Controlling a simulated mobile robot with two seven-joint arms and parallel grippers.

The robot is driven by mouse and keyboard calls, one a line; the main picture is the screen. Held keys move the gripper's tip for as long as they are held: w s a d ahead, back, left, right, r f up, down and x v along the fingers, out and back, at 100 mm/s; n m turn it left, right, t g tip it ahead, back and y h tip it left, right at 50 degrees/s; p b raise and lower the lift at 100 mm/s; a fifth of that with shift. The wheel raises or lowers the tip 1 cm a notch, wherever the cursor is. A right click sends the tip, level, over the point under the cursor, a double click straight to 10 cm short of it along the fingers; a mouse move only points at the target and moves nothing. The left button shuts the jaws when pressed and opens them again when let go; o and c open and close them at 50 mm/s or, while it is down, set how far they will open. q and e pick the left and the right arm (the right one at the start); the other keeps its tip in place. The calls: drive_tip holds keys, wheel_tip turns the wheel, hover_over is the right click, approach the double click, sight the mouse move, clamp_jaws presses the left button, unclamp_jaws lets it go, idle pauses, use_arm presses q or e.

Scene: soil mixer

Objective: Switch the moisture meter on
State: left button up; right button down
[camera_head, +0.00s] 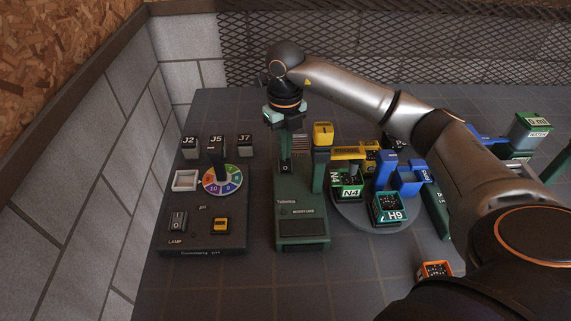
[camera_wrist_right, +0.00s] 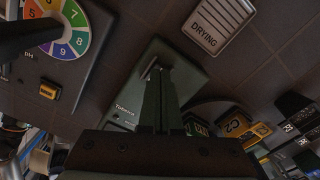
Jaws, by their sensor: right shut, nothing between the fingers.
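My right gripper (camera_head: 285,158) is shut and empty, pointing down over that back part. In the right wrist view its closed fingers (camera_wrist_right: 157,72) reach to a dark slot or switch on the meter. The fingers hide most of the switch, and I cannot tell if they touch it. My left gripper is not in view.
A dark pH station (camera_head: 203,240) with a colour wheel (camera_head: 222,180) and a lamp switch (camera_head: 177,221) stands left of the meter. A round tray (camera_head: 362,217) with pots lies further right. Bare table lies in front.

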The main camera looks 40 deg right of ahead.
drive_tip(key=shift+f+b, duration=0.4)
drive_tip(key=shift+f, duration=0.25)
drive_tip(key=shift+r+p, duration=0.3)
drive_tip(key=shift+p, duration=0.1)
wheel_tip(320, 180, up, 6)
drive_tip(key=p, duration=0.5)
drive_tip(key=shift+r, duration=0.25)
idle(0.3)
